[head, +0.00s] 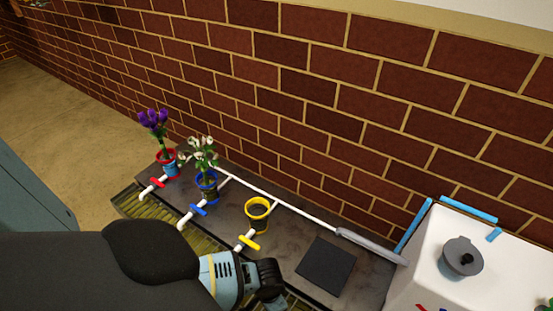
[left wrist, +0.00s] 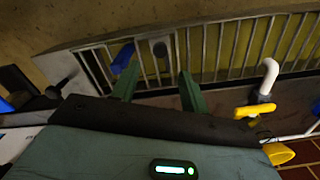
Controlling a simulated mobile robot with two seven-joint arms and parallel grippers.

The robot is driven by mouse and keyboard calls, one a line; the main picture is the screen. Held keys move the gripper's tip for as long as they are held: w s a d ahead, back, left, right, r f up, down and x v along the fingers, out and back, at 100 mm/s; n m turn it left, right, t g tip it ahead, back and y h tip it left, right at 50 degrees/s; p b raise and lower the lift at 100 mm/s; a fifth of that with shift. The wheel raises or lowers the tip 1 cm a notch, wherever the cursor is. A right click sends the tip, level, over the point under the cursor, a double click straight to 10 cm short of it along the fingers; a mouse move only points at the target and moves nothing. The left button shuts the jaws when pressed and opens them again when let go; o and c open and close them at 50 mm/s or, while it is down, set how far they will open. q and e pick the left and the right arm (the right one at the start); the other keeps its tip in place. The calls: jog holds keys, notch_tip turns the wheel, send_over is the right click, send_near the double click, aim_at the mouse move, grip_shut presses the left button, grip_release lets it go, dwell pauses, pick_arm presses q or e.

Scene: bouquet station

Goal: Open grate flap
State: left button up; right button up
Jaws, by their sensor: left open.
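In the head view the grate (head: 200,238) lies along the counter's front edge, partly hidden by my left arm. My left gripper (left wrist: 157,80) is open, its two fingers apart over the near edge of the grate, with nothing seen between them. It also shows in the head view (head: 270,282), fingertips unclear. My right gripper is not in view.
A yellow valve (left wrist: 255,110) on a white pipe is close to the right of my left gripper. On the counter stand an empty yellow pot (head: 257,213), a blue pot (head: 207,188) with white flowers and a red pot (head: 168,163) with purple flowers. A brick wall rises behind.

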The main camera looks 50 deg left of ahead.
pick_arm(q)
jog(key=shift+s+f, duration=0.15)
jog(key=shift+f, duration=0.05)
notch_tip(320, 180, down, 7)
jog(key=b, duration=0.4)
jog(key=shift+r, duration=0.2)
jog(key=shift+f+b, duration=0.3)
jog(key=shift+f, duration=0.1)
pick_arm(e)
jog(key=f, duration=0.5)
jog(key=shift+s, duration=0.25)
pick_arm(q)
jog(key=shift+c, duration=0.5)
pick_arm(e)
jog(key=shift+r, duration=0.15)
pick_arm(q)
jog(key=c, duration=0.7)
grip_shut()
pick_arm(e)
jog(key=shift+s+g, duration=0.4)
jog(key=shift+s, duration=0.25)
